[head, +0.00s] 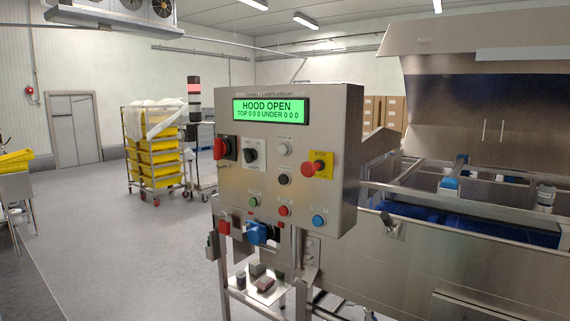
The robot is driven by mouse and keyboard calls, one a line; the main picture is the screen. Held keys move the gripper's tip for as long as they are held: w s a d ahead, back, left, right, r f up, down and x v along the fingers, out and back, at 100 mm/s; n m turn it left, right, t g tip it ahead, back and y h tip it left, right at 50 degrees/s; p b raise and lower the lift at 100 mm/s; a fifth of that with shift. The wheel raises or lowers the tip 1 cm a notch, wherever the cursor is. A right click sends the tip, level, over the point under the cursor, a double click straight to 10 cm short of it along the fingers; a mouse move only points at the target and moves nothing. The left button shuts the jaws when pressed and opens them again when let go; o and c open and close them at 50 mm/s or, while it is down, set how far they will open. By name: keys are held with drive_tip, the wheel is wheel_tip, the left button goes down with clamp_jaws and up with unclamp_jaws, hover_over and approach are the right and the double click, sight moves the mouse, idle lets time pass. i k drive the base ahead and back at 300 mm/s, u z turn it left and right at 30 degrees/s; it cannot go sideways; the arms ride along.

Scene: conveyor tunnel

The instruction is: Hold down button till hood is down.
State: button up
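A steel control box (232,185) stands in the middle of the head view. Its green display (270,108) reads "HOOD OPEN" and "TOP 0 0 0 UNDER 0 0 0". On its front are a green button (254,202), a red button (284,210) and a blue button (319,221) in the bottom row. The button labels are too small to read. The steel hood (455,105) is raised over the conveyor at the right. My gripper is not in view.
A red emergency stop on a yellow plate (318,167), a red rotary switch (222,148) and a black selector (250,153) sit near the buttons. A blue connector (259,233) juts out below the box. Yellow crates (160,167) stand on a cart behind.

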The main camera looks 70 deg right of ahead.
sight(283, 179)
drive_tip(key=u, duration=0.6)
drive_tip(key=k, duration=0.15)
drive_tip(key=z, duration=2.85)
drive_tip(key=i, duration=0.6)
drive_tip(key=z, duration=0.15)
drive_tip(key=k, duration=0.6)
